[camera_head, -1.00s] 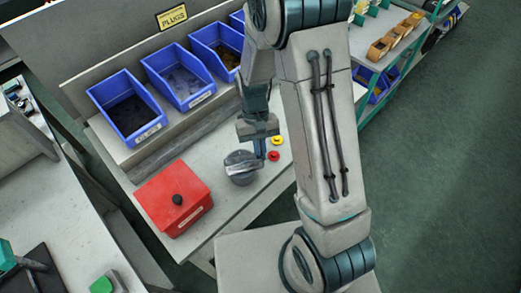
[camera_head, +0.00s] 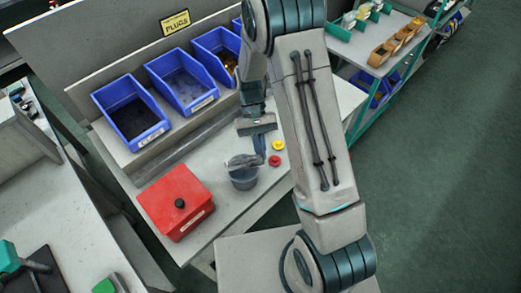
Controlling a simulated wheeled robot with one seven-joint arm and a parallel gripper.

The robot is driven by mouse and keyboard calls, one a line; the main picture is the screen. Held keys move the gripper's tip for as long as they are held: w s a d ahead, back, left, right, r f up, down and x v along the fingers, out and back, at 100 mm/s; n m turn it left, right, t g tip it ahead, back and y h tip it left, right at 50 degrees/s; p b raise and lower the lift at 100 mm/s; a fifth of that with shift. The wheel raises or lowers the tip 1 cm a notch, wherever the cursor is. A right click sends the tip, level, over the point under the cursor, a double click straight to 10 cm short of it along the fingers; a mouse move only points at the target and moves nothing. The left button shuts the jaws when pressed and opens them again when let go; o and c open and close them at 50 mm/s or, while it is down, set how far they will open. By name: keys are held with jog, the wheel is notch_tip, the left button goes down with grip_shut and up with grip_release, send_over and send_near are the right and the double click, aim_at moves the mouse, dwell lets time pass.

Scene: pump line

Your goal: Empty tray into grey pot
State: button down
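The grey pot (camera_head: 243,182) stands on the light workbench, right of the red box. The small grey tray (camera_head: 241,160) is over the pot's mouth and tilted, seen nearly edge-on. My gripper (camera_head: 261,153) points down at the right side of the tray and appears shut on its edge. The fingertips are small and partly merge with the tray. Part of the pot's dark inside shows below the tray. I cannot tell what is in the tray or the pot.
A yellow plug (camera_head: 278,145) and a red plug (camera_head: 275,161) lie close to the right of my gripper. Blue bins (camera_head: 131,107) line the back under a PLUGS sign (camera_head: 174,22).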

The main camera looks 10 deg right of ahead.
jog(key=shift+r, duration=2.5)
jog(key=shift+s+r+t+b, duration=0.1)
jog(key=shift+r+t+b, duration=0.55)
jog(key=shift+t, duration=0.45)
jog(key=shift+t+b, duration=0.5)
jog(key=shift+r+t+b, duration=0.5)
jog(key=shift+t+b, duration=0.1)
jog(key=shift+t, duration=0.2)
notch_tip(320, 180, up, 4)
jog(key=t+y+b, duration=0.1)
jog(key=t+b, duration=0.6)
jog(key=b, duration=0.2)
jog(key=shift+f+t+b, duration=0.15)
jog(key=shift+t+b, duration=0.15)
jog(key=shift+b, duration=0.1)
